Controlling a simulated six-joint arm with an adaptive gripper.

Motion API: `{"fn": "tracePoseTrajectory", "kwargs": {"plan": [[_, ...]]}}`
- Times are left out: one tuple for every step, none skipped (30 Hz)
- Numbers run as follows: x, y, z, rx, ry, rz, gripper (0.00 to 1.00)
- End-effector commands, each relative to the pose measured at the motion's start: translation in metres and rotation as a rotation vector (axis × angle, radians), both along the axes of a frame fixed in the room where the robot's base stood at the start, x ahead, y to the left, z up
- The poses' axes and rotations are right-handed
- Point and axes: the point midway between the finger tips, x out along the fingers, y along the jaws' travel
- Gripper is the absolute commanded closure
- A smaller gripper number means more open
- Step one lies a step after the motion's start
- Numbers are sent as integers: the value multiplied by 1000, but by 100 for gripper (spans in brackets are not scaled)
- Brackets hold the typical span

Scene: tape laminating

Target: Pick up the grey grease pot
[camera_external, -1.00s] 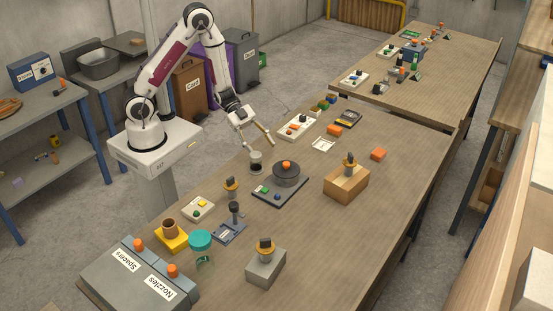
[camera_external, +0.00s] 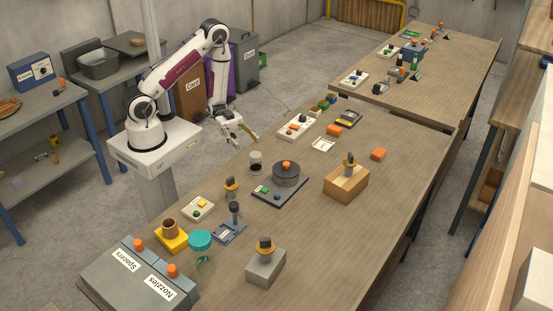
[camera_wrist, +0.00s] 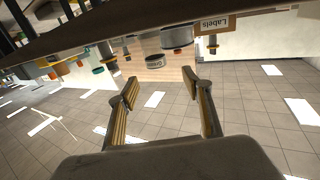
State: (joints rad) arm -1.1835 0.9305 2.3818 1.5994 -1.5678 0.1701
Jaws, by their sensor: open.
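A small pot with a grey body and dark band (camera_external: 256,161), which I take to be the grease pot, stands upright on the near table close to its left edge. In the wrist view, a small labelled round pot (camera_wrist: 155,62) shows beyond the fingers; it looks like the same one. My gripper (camera_external: 239,142) is open and empty at the table's left edge, up and left of the pot and apart from it. In the wrist view its two fingers (camera_wrist: 162,90) are spread, with floor visible between them.
A turntable-like grey disc with an orange knob (camera_external: 286,174) stands right of the pot. A white tray of coloured parts (camera_external: 298,126) lies behind it. A black-and-orange knobbed piece (camera_external: 231,188) stands nearer the camera. Bare tabletop (camera_external: 315,225) lies right of centre.

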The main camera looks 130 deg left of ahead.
Motion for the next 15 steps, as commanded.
{"fn": "tracePoseTrajectory", "kwargs": {"plan": [[0,0,0,0,1,0,50],[0,0,0,0,1,0,50],[0,0,0,0,1,0,50],[1,0,0,0,1,0,50],[1,-1,0,0,1,-1,50],[2,-1,0,0,1,-1,50],[3,-2,0,0,1,-1,50],[4,-2,0,0,1,-2,50],[6,-3,0,0,1,-2,50],[8,-4,0,0,1,-2,50],[9,-5,0,0,1,-2,50],[12,-6,0,0,1,-2,50],[13,-7,0,0,1,-3,50],[15,-8,0,0,1,-3,50],[17,-9,0,0,1,-2,50]]}}
